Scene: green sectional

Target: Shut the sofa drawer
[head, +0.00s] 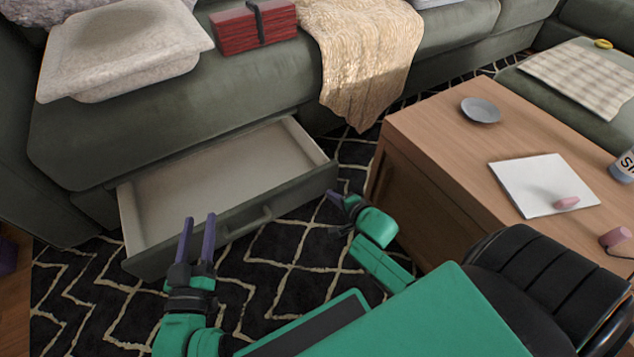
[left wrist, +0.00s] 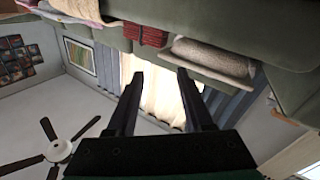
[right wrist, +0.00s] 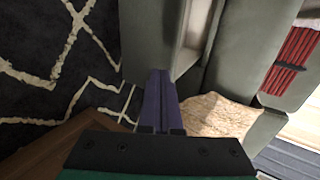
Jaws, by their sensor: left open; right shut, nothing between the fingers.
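The sofa drawer (head: 215,175) is pulled out from under the green sofa (head: 180,100) and looks empty inside. Its front panel (head: 300,194) has a bar handle near the middle. My left gripper (head: 198,218) is open and empty, in front of the left half of the drawer front in the head view. My right gripper (head: 335,197) is shut and empty, by the right end of the drawer front. In the right wrist view its closed fingers (right wrist: 160,80) overlap the drawer front (right wrist: 150,35); I cannot tell whether they touch. The left wrist view shows no drawer.
A wooden coffee table (head: 440,150) stands close to the right of my right gripper. A black chair (head: 530,285) is at the lower right. A patterned rug (head: 280,265) covers the floor before the drawer. A beige throw (head: 365,55) hangs off the sofa.

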